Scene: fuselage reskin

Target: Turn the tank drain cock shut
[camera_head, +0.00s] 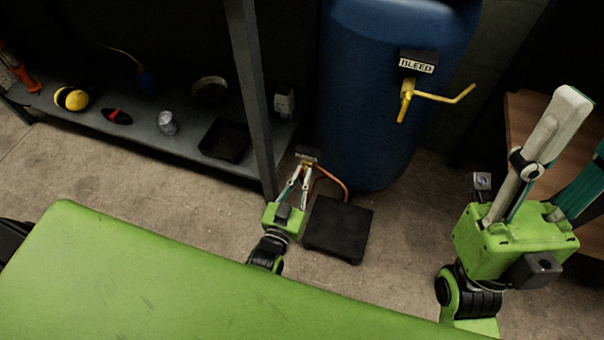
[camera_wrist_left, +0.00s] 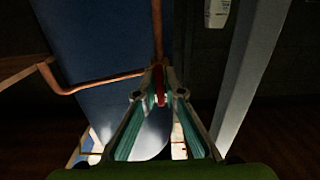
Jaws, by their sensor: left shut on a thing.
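The blue tank (camera_head: 370,110) stands at the back. My left gripper (camera_head: 305,168) is low beside the tank's left side, its fingertips close together. In the left wrist view my left gripper (camera_wrist_left: 159,82) is shut on a small red handle (camera_wrist_left: 159,86), which looks to be the drain cock's lever, next to a copper pipe (camera_wrist_left: 100,84). The cock's body is mostly hidden by the fingers, so its exact angle cannot be told. My right gripper (camera_head: 575,140) is at the right, raised, with its fingers apart and nothing seen between them.
A yellow valve (camera_head: 407,97) with a long handle sits under a BLEED label (camera_head: 417,66) on the tank. A black drip tray (camera_head: 338,230) lies on the floor. A shelf (camera_head: 75,112) with several items and a grey post (camera_head: 250,95) stand left. A green panel (camera_head: 150,280) fills the front.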

